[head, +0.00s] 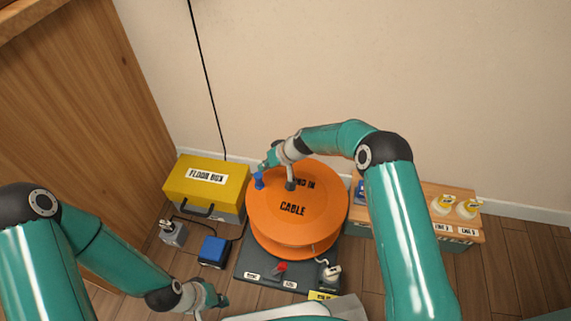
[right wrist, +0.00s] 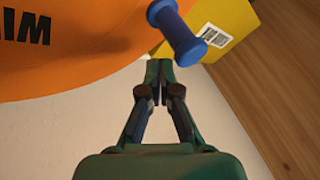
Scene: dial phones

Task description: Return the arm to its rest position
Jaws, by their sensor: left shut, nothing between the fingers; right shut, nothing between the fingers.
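My right gripper (head: 266,164) is at the far left edge of the orange cable reel (head: 318,224), its arm reaching in from the right. It is shut and empty. A blue crank handle (head: 258,182) stands on the reel's top just in front of it. In the right wrist view the closed fingertips (right wrist: 158,64) sit close to the blue handle (right wrist: 180,38); I cannot tell whether they touch it. My left gripper (head: 222,299) is shut and empty, low over the floor in front of the blue box.
A yellow floor box (head: 190,168) stands left of the reel, with a blue box (head: 213,250) and a grey plug unit (head: 172,234) in front. The dark reel base (head: 256,270) carries a red switch (head: 281,267). A wooden bench (head: 471,222) stands right. Walls are behind and left.

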